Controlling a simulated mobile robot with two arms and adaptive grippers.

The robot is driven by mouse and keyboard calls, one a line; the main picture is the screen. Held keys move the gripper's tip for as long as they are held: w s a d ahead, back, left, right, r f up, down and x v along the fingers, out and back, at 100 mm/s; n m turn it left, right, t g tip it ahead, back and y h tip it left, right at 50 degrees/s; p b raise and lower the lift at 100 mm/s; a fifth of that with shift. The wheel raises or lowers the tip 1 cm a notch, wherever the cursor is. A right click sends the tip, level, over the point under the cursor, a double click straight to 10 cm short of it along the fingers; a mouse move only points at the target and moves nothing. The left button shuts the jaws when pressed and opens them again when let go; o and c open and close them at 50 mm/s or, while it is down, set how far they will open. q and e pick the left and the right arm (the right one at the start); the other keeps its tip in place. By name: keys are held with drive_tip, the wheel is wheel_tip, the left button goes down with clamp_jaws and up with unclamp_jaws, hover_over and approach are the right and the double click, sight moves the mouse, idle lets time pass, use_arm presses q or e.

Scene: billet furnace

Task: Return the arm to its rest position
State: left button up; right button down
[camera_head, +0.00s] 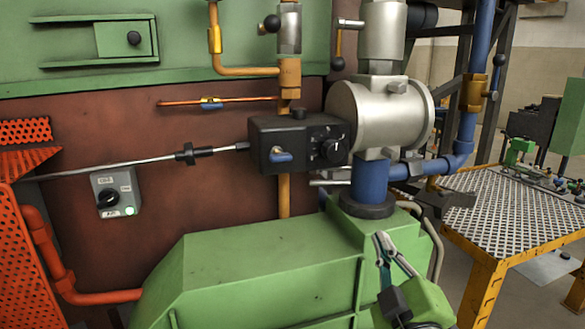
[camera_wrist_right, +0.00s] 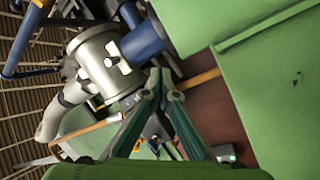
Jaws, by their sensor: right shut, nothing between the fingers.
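My right gripper (camera_head: 382,240) shows at the lower right of the head view, in front of the green furnace housing (camera_head: 265,265). Its fingers are shut and empty, pointing up toward the blue pipe flange (camera_head: 366,205). In the right wrist view the fingers of the gripper (camera_wrist_right: 164,78) come together at the tips with nothing held. The silver cylinder (camera_head: 385,115) stands above and behind the gripper in the head view; it also shows in the wrist view (camera_wrist_right: 103,68). My left gripper is not in view.
A black control box (camera_head: 290,143) with a knob joins the silver cylinder. A grey switch box (camera_head: 117,192) with a lit green lamp is on the brown wall. An orange perforated guard (camera_head: 30,240) is at left. A yellow-framed grating table (camera_head: 515,208) stands at right.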

drive_tip(key=s+d+f+m+g, duration=0.1)
drive_tip(key=s+f+m+g, duration=0.15)
drive_tip(key=f, duration=0.55)
drive_tip(key=s+d+f+m+g+h, duration=0.1)
drive_tip(key=s+d+f+g, duration=0.2)
drive_tip(key=f, duration=0.6)
drive_tip(key=s+f+m+g, duration=0.2)
drive_tip(key=s+f+g, duration=0.15)
drive_tip(key=f, duration=0.45)
drive_tip(key=s+f+m+g, duration=0.2)
drive_tip(key=s+f+g, duration=0.2)
drive_tip(key=s+f, duration=0.45)
drive_tip(key=s+f+m+g, duration=0.1)
drive_tip(key=s+f+g, duration=0.3)
drive_tip(key=s, duration=0.8)
wheel_tip(320, 180, down, 29)
drive_tip(key=s, duration=0.2)
drive_tip(key=s+d+f+g, duration=0.2)
drive_tip(key=s+d+f, duration=0.1)
drive_tip(key=s+f, duration=1.1)
drive_tip(key=s, duration=0.2)
drive_tip(key=shift+s+p, duration=0.35)
drive_tip(key=shift+s, duration=0.05)
